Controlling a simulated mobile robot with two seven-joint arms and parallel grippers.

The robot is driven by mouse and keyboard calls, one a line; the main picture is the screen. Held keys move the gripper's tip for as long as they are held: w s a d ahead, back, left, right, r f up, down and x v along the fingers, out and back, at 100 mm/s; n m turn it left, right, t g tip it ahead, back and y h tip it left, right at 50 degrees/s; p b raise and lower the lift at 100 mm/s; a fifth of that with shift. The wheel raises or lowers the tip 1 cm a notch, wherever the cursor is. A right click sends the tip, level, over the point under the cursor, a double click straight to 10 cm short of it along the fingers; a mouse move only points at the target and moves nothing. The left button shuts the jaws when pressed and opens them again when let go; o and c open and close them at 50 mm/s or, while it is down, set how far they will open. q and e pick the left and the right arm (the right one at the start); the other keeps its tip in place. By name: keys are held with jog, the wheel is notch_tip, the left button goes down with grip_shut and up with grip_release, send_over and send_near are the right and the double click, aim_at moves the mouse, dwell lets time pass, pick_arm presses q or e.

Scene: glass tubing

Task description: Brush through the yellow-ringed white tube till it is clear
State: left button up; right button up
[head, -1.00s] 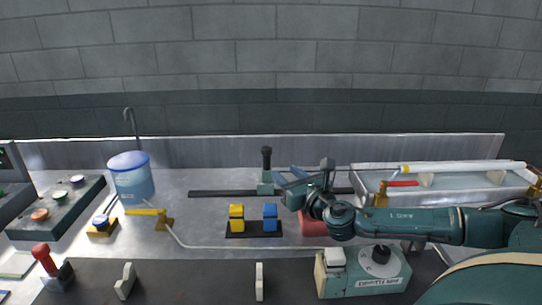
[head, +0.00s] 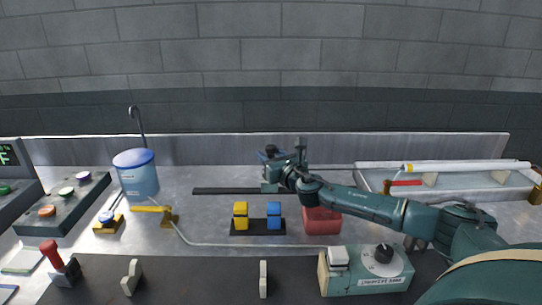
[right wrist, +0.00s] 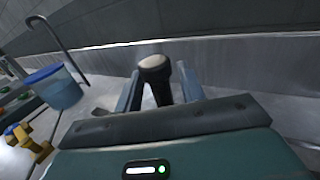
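The white tube (head: 465,167) with a yellow ring (head: 407,168) near its left end lies level along the back of the long tray at right. A post with a black knob (head: 270,149) stands on the dark rail (head: 225,191) at the middle back. My right gripper (head: 269,156) is at this post. No brush bristles can be made out. My left gripper is out of view.
The tray (head: 450,193) holds a red-handled item (head: 405,183). A red block (head: 321,221), yellow (head: 240,214) and blue (head: 273,215) blocks, and a dial box (head: 365,271) stand nearer. A blue-lidded container (head: 137,178) is at left. The bench left of the rail is partly clear.

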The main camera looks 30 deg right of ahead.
jog(key=shift+c, duration=0.3)
grip_shut()
jog(key=shift+r, duration=0.1)
